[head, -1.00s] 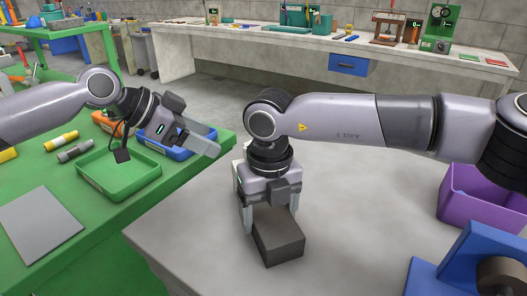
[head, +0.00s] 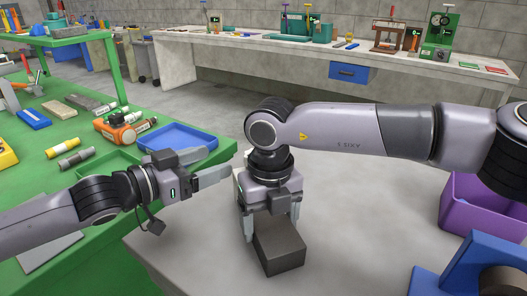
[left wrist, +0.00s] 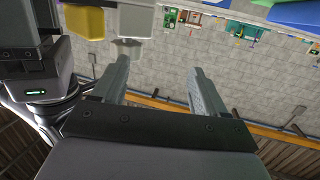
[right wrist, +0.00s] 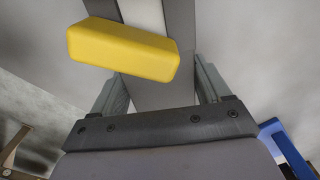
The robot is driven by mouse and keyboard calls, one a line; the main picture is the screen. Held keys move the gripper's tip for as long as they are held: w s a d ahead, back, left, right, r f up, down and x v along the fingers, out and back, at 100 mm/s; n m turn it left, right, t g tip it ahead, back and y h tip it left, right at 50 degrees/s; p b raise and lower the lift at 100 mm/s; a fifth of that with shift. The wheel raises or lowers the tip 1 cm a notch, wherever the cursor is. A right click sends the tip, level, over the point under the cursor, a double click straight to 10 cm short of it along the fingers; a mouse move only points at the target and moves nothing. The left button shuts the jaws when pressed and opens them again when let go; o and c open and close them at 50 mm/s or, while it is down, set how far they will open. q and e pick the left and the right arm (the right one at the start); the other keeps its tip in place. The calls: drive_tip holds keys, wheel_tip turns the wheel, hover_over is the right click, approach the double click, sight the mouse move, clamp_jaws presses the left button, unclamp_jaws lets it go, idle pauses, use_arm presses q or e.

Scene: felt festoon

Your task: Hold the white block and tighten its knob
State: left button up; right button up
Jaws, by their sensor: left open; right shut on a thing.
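My right gripper (head: 270,215) points down and is shut on a dark grey block (head: 278,246) on the pale table. The grey block also shows between its fingers in the right wrist view (right wrist: 155,92). The white block (left wrist: 134,20) shows in the left wrist view with the yellow knob (left wrist: 84,21) beside it. In the right wrist view the knob (right wrist: 122,52) crosses in front of a white strip (right wrist: 143,14). In the head view the right gripper mostly hides the white block (head: 238,170). My left gripper (head: 216,163) is open and empty, fingers pointing toward it, apart from it.
A purple bin (head: 480,212) and a blue fixture (head: 465,265) stand at the right. The green table (head: 60,135) at left holds a blue tray (head: 180,138), a green tray (head: 105,168) and an orange tool (head: 118,132).

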use_arm(q)
drive_tip(key=s+d+m+h, duration=0.1)
drive_tip(key=s+h, duration=0.1)
drive_tip(key=s, duration=0.2)
drive_tip(key=shift+g, duration=0.4)
drive_tip(key=x, duration=1.2)
drive_tip(key=shift+d+r, duration=0.2)
drive_tip(key=shift+r, duration=0.2)
drive_tip(key=c, duration=1)
